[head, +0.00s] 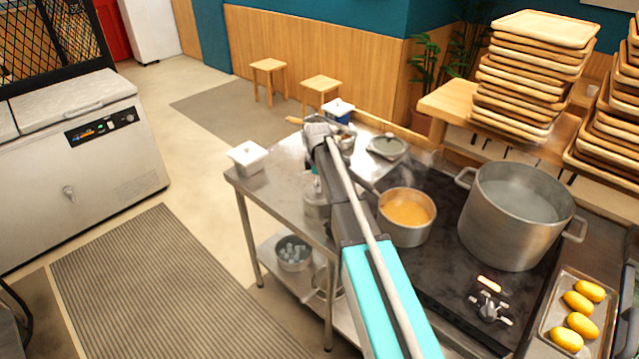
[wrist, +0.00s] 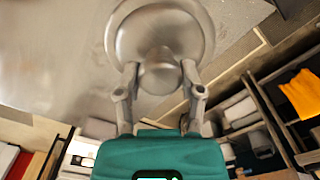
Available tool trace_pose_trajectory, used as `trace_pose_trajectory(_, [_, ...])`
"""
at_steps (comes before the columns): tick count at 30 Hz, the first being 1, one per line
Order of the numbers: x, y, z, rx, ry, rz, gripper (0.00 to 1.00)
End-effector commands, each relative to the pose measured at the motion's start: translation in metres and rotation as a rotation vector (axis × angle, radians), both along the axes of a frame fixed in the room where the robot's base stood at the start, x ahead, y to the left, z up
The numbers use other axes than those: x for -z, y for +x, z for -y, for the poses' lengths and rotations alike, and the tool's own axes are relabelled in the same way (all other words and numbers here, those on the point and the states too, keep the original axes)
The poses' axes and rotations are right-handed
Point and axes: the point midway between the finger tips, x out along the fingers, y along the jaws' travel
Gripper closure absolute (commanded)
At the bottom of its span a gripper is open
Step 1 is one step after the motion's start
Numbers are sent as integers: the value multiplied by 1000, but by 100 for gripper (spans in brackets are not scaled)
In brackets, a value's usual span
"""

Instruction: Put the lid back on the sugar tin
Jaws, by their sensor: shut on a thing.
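In the wrist view my gripper (wrist: 160,88) is shut on the knob of a round, grey metal lid (wrist: 133,35). The lid's disc extends beyond the fingertips. In the head view my gripper (head: 321,128) is over the far part of the steel table, and the arm hides much of what is around it. A silvery canister (head: 315,201) stands on the table just left of my arm, partly hidden. It may be the sugar tin, but I cannot make out its top. I cannot tell how the lid sits relative to it.
A white lidded box (head: 248,157) stands at the steel table's left corner, and a blue one with a white lid (head: 339,108) at the back. A pan of orange food (head: 407,211) and a large pot (head: 516,225) stand on the black hob right of my arm. Stacked trays (head: 530,75) are behind.

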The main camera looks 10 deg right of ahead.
Motion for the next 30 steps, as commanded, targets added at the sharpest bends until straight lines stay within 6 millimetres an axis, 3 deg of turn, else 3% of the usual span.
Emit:
trace_pose_trajectory(20, [3, 0, -1, -1, 0, 0, 98])
trace_pose_trajectory(21, [3, 0, -1, -1, 0, 0, 46])
trace_pose_trajectory(27, [3, 0, -1, -1, 0, 0, 9])
trace_pose_trajectory(30, [3, 0, -1, -1, 0, 0, 9])
